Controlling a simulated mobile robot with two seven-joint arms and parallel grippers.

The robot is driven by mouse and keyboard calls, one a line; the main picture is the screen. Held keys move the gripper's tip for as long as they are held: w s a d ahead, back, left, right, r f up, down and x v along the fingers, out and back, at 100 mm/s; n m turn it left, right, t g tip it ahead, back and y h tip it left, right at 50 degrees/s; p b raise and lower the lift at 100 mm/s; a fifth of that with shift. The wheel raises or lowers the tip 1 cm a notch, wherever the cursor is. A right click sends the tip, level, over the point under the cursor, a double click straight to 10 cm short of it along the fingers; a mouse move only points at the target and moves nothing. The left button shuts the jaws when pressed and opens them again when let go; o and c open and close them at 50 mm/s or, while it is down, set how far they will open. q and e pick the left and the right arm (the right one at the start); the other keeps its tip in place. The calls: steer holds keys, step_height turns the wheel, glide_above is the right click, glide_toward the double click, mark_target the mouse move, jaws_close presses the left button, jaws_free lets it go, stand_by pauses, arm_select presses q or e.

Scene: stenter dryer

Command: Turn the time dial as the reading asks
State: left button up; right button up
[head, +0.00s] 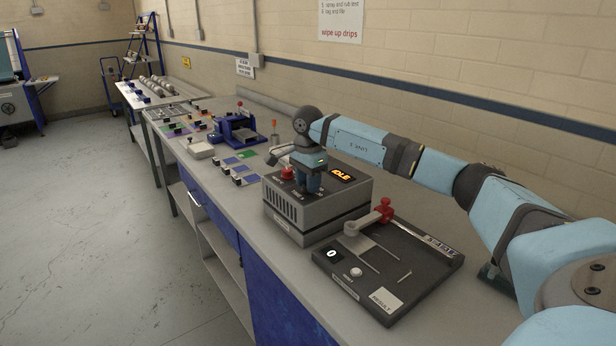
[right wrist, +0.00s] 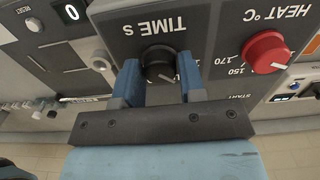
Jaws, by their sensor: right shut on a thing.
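The stenter dryer (head: 335,222) is a grey box on the bench with a lit display (head: 342,175) reading IDLE. In the right wrist view, the black time dial (right wrist: 158,65) sits under the label TIME S, with a white pointer mark on it. My right gripper (right wrist: 160,72) has its two blue fingers on either side of the dial, shut on it. In the head view this gripper (head: 308,188) points down over the dryer's top and hides the dial. The time scale is mostly hidden by the fingers. My left gripper is not in view.
A red heat knob (right wrist: 265,50), with 150 and 170 marked near it, stands close beside the right finger in the wrist view. A dark rub tester (head: 330,275) with a counter reading 0 and a red-handled arm (head: 382,210) lies in front of the dryer. A blue device (head: 240,130) stands behind.

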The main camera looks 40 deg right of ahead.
steer(key=m+p, duration=0.1)
steer(key=m, duration=0.2)
steer(key=shift+r, duration=0.15)
steer(key=m+p, duration=0.1)
steer(key=m, duration=0.2)
steer(key=shift+p, duration=0.35)
steer(key=m+p, duration=0.1)
steer(key=m, duration=0.4)
steer(key=shift+p, duration=0.3)
steer(key=m+p, duration=0.1)
steer(key=m, duration=0.1)
steer(key=shift+m, duration=0.4)
steer(key=m, duration=0.2)
steer(key=shift+m+p, duration=0.35)
steer(key=shift+m, duration=0.05)
steer(key=m+p, duration=0.1)
steer(key=m, duration=0.4)
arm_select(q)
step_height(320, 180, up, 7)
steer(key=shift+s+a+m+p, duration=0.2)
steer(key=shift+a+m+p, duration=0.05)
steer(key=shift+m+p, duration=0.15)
arm_select(e)
steer(key=shift+m, duration=0.4)
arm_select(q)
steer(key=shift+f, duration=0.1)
arm_select(e)
steer(key=shift+m, duration=0.3)
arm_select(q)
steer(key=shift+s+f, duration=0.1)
